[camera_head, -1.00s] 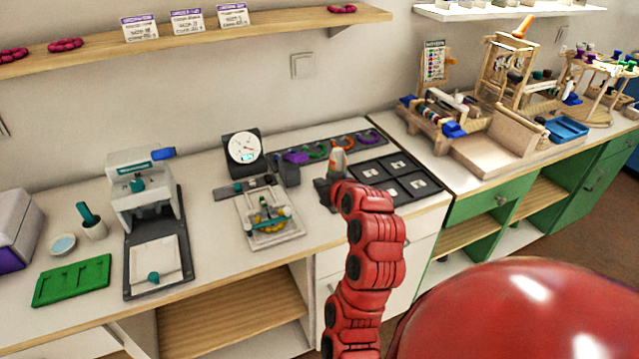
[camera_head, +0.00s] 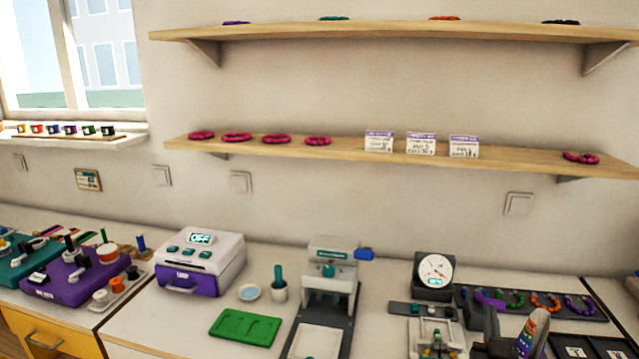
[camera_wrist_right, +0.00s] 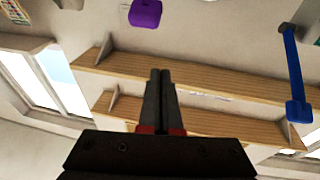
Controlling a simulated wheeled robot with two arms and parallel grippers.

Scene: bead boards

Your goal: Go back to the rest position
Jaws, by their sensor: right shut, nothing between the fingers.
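My right gripper (camera_head: 489,318) shows at the bottom right of the head view, in front of the dial gauge and the strip of coloured rings. Its dark fingers are together with nothing between them. The rainbow-marked wrist part beside it is mine. In the right wrist view, the two dark fingers (camera_wrist_right: 160,74) lie side by side, with wall shelves beyond them. My left gripper is not in the head view.
A dial gauge (camera_head: 435,271), a grey press (camera_head: 331,262), a green tray (camera_head: 245,328) and a white and purple machine (camera_head: 201,264) stand on the counter. A shelf (camera_head: 345,155) with pink rings and cards runs along the wall above.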

